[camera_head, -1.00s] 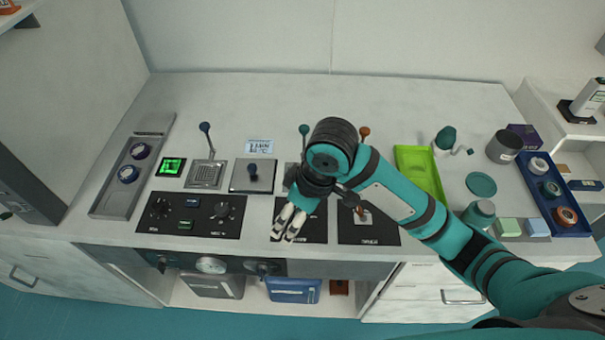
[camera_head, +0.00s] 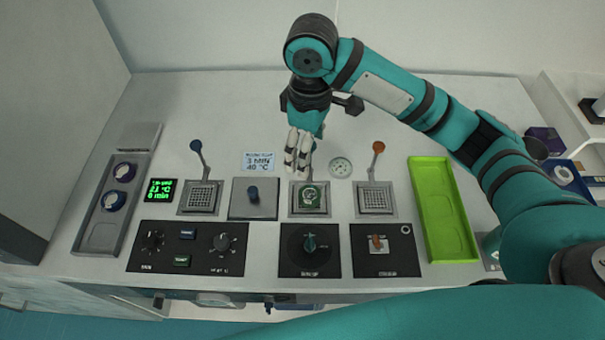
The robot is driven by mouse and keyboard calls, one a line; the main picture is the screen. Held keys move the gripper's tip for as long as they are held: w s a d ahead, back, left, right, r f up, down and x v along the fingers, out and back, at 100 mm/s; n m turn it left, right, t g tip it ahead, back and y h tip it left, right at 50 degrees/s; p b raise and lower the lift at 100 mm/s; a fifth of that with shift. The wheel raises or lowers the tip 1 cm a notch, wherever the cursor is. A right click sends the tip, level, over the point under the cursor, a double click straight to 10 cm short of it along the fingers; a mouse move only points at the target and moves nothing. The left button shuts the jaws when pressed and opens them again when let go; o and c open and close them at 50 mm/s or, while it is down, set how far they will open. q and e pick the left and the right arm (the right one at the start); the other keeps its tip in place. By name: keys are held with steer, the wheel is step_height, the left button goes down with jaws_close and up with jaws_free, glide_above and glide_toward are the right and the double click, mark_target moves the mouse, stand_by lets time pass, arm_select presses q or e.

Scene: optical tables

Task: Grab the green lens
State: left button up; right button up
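A round green piece with a pale pattern (camera_head: 311,197) sits on a square metal plate in the middle of the console; I cannot tell whether it is the green lens. A pale green-white disc (camera_head: 341,167) lies on the table just behind and right of it. My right gripper (camera_head: 297,170) hangs above the table just behind the plate, fingers pointing down. Its fingertips are close together, and I cannot tell whether they are open or shut; no held object shows. The blue tray (camera_head: 592,200) at the right is mostly hidden by my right arm. My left gripper is out of view.
Levers with a blue knob (camera_head: 196,146) and an orange knob (camera_head: 378,147) stand up beside the gripper's area. A bright green tray (camera_head: 442,215) is empty. A grey tray (camera_head: 98,232) at the left holds two dark round lenses. Dials line the front.

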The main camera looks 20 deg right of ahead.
steer(key=p, duration=0.1)
glide_toward(311, 195)
steer(key=shift+w+a+f, duration=0.1)
steer(key=shift+a+f, duration=0.1)
steer(key=shift+f, duration=0.4)
steer(key=shift+w+a+f, duration=0.1)
steer(key=shift+a+f, duration=0.05)
steer(key=shift+f, duration=0.45)
steer(key=shift+f+p, duration=0.35)
steer(key=shift+f, duration=0.55)
steer(key=f, duration=0.1)
steer(key=f+p, duration=0.1)
steer(key=f, duration=0.2)
steer(key=shift+s+d+f, duration=0.15)
steer(key=shift+d+f, duration=0.05)
steer(key=shift+d, duration=0.2)
steer(key=shift+f, duration=0.2)
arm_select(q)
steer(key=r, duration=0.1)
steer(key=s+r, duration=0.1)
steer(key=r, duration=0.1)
arm_select(e)
steer(key=c, duration=1.3)
